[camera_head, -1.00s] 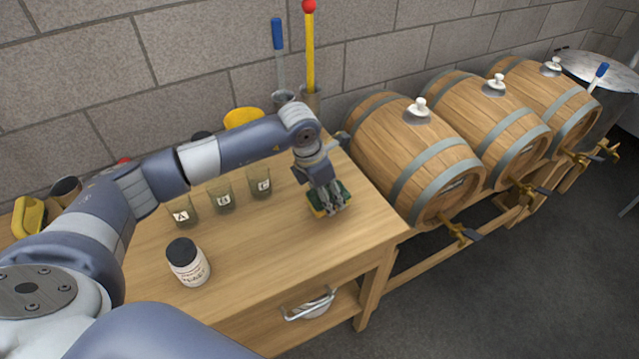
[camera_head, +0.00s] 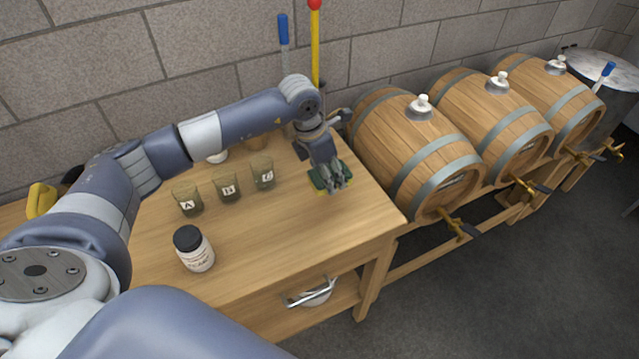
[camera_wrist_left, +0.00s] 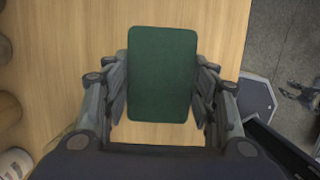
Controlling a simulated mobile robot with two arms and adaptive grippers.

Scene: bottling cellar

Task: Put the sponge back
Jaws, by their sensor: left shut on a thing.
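The sponge (camera_head: 319,180), green on top with a yellow edge below, is between the fingers of my left gripper (camera_head: 333,186), above the right end of the table. In the left wrist view the sponge (camera_wrist_left: 162,75) shows as a green rounded rectangle. The fingers (camera_wrist_left: 162,92) of my left gripper are closed on its two long sides. I cannot tell whether the sponge touches the table top. My right gripper is not in view.
Three lettered glasses (camera_head: 228,186) stand left of the sponge on the wooden table (camera_head: 265,228). A black-capped white jar (camera_head: 194,249) stands nearer the front. Wooden barrels (camera_head: 415,150) stand right of the table. The table top in front of the sponge is clear.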

